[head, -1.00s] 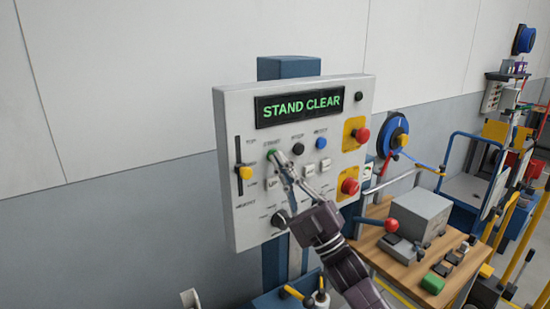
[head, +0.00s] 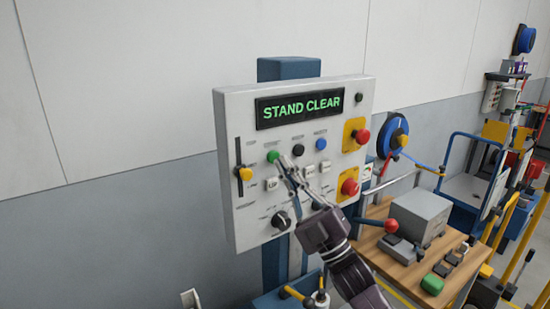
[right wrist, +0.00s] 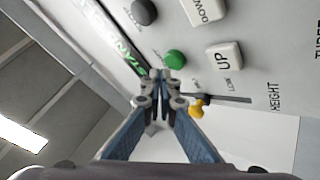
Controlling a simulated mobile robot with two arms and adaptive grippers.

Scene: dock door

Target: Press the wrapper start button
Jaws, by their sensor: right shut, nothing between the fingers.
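The green start button (head: 272,157) sits on the white control panel (head: 240,215), left of a black and a blue button. It also shows in the right wrist view (right wrist: 175,60), just beyond my fingertips. My right gripper (head: 284,162) is shut and empty, with its tips just right of and below the green button. In the right wrist view my fingertips (right wrist: 160,78) are together, a small gap from the button in the picture. The panel display (head: 300,107) reads "STAND CLEAR" in green. My left gripper is not in view.
Near the tips are the UP button (head: 272,184), another white button (head: 310,169) and a black knob (head: 281,220). A yellow slider knob (head: 245,174) is at the left. Red buttons (head: 362,136) (head: 350,187) are on the right. A wooden bench (head: 395,268) stands right.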

